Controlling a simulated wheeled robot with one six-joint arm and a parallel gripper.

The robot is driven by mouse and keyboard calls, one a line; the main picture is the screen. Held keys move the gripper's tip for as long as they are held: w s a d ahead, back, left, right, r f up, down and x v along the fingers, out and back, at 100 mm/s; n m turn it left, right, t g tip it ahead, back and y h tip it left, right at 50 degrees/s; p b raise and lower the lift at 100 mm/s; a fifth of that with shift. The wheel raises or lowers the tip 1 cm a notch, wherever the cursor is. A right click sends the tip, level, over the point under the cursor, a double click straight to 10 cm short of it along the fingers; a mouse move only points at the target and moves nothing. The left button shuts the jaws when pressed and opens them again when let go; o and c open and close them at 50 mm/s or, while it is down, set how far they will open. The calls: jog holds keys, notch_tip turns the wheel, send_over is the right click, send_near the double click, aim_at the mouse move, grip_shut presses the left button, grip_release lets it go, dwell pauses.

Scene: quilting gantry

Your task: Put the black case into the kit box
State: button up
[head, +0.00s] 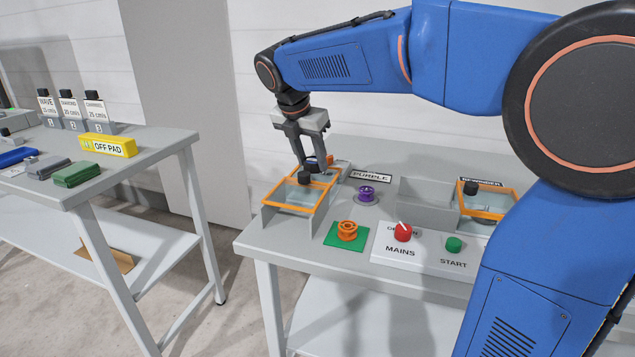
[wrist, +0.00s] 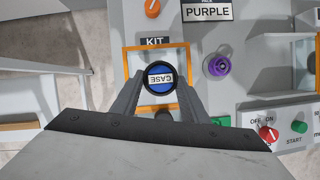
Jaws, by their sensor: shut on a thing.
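My gripper (head: 309,160) is shut on the black case (wrist: 160,77), a round black thing with a blue label reading CASE. In the wrist view the case is between the fingertips (wrist: 161,90), label towards the camera. In the head view the fingers point down at the back of the orange-framed box (head: 289,209), behind a black knob (head: 304,178). The case is partly hidden there, and its height above the box is hard to tell.
A purple spool (head: 366,194) stands right of the box. An orange spool (head: 347,231) sits on a green pad in front. A panel holds a red MAINS knob (head: 403,232) and green START button (head: 453,245). Another orange-framed box (head: 487,213) is at the right.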

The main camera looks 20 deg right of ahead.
jog(key=shift+f, duration=3.15)
jog(key=o, duration=0.8)
jog(key=shift+f, duration=0.1)
jog(key=shift+c, duration=0.2)
jog(key=v, duration=1.2)
